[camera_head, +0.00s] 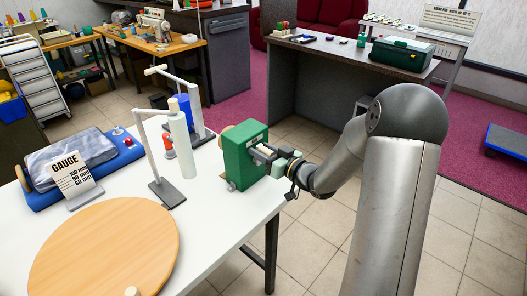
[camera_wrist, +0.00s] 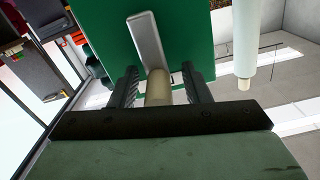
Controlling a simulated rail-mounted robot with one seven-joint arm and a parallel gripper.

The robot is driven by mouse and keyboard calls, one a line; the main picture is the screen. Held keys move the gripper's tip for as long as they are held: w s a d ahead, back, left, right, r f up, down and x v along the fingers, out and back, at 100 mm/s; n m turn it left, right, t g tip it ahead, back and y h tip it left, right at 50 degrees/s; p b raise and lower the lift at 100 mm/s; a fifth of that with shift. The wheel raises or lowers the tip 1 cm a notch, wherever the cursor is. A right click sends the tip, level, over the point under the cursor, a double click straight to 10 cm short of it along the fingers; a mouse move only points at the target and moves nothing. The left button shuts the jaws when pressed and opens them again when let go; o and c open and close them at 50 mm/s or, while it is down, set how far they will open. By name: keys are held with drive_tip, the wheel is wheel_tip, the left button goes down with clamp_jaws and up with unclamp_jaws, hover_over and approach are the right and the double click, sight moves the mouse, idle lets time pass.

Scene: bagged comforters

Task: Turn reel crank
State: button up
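The reel is a green box (camera_head: 244,156) standing on the right part of the white table. Its crank shows in the wrist view as a grey metal arm (camera_wrist: 144,40) on the green face, with a tan cylindrical handle (camera_wrist: 158,88) pointing toward me. My gripper (camera_head: 262,153) is at the right side of the green box. In the wrist view my gripper (camera_wrist: 160,86) is open, with one finger on each side of the handle and a narrow gap showing on both sides. In the head view the crank is mostly hidden by my gripper.
A stand with a white roll (camera_head: 181,145) is left of the reel, and a blue roll (camera_head: 181,108) is behind it. Floor right of the table is clear.

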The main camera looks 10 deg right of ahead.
drive_tip(key=b+v, duration=0.2)
drive_tip(key=v, duration=1.5)
drive_tip(key=shift+s+d, duration=0.2)
